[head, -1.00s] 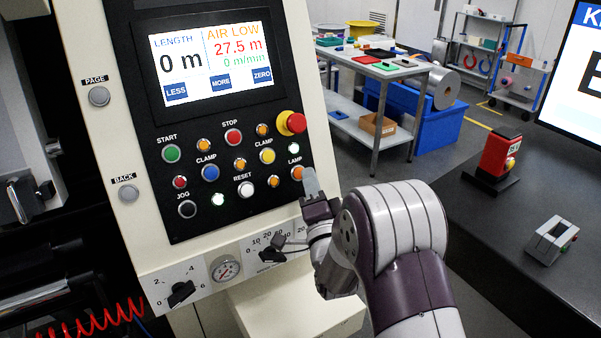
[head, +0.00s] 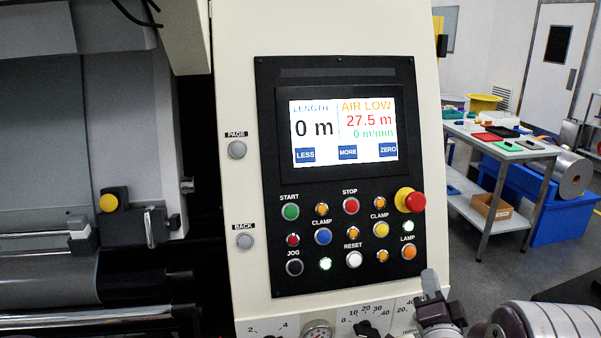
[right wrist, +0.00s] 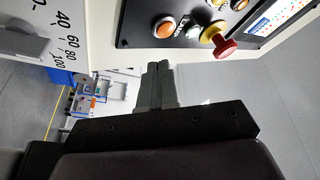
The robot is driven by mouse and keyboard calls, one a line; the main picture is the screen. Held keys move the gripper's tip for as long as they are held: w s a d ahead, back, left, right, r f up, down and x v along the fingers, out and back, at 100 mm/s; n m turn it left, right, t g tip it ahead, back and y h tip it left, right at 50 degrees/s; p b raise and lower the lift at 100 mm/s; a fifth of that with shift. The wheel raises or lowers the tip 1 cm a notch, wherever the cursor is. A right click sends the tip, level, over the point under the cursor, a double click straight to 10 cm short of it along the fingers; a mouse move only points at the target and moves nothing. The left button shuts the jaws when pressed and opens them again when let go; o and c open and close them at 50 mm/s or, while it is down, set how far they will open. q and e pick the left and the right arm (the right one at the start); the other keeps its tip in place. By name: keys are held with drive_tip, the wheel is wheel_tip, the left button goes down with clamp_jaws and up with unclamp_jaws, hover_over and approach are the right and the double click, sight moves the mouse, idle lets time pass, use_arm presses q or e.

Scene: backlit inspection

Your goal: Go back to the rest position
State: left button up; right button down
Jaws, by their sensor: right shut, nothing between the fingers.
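My right gripper (head: 430,284) is at the lower right of the head view, in front of the right edge of the control panel (head: 265,240). Its fingers are shut with nothing between them. They point up and stand below the orange LAMP button (head: 409,252), apart from it in the picture. In the right wrist view the closed fingers (right wrist: 158,72) show in the middle, with the orange button (right wrist: 164,27) and red emergency knob (right wrist: 224,46) beyond them. My left gripper is not in view.
The panel screen (head: 343,132) reads AIR LOW. Dials and a gauge (head: 318,330) line the lower panel edge. Machine rollers (head: 60,285) lie at the left. A work table (head: 500,152) and a blue bin (head: 560,215) stand behind at the right, with open floor near them.

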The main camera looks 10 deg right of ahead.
drive_tip(key=s+a+f+n+g+y, duration=0.1)
drive_tip(key=s+f+n+g, duration=0.1)
drive_tip(key=f+n+g, duration=0.3)
drive_tip(key=s+f+g+y, duration=0.1)
drive_tip(key=f+g, duration=0.2)
drive_tip(key=f, duration=0.4)
drive_tip(key=s+a+f+n+g+y, duration=0.1)
drive_tip(key=s+a+n+g, duration=0.3)
drive_tip(key=s, duration=0.3)
drive_tip(key=s+a+f+n+g+y, duration=0.1)
drive_tip(key=s+a+f+n+g, duration=0.1)
drive_tip(key=s+a+n+g, duration=0.3)
drive_tip(key=s+a+g, duration=0.1)
drive_tip(key=s, duration=0.2)
drive_tip(key=shift+s+y+p, duration=0.25)
drive_tip(key=shift+y+p, duration=0.15)
